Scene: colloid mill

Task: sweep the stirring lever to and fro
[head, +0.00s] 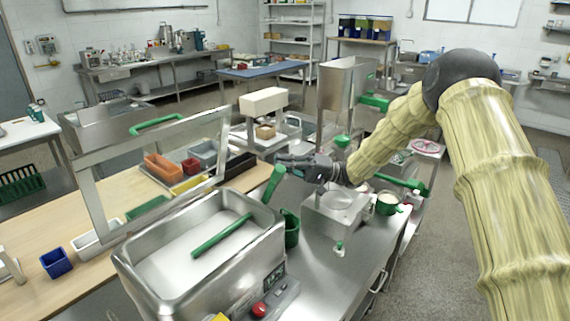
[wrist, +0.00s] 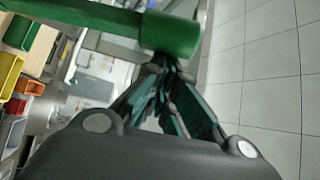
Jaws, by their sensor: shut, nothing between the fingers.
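A green lever (head: 273,184) stands tilted at the back right corner of a steel tank (head: 270,243). My gripper (head: 280,159) reaches in from the right, its fingertips close to the lever's upper end. In the wrist view the lever (wrist: 110,27) crosses the top of the picture, its rounded end just beyond the fingertips of my gripper (wrist: 165,65). The fingers are shut with nothing between them. They look against or very near the lever; I cannot tell if they touch. Another green bar (head: 222,235) lies across the tank's pale contents.
A raised steel-framed lid (head: 100,215) stands left of the tank. A green cup (head: 291,228) sits right of the tank, and a steel hopper machine (head: 345,85) stands behind my gripper. Coloured bins (head: 164,168) line the wooden bench at left. Floor on the right is clear.

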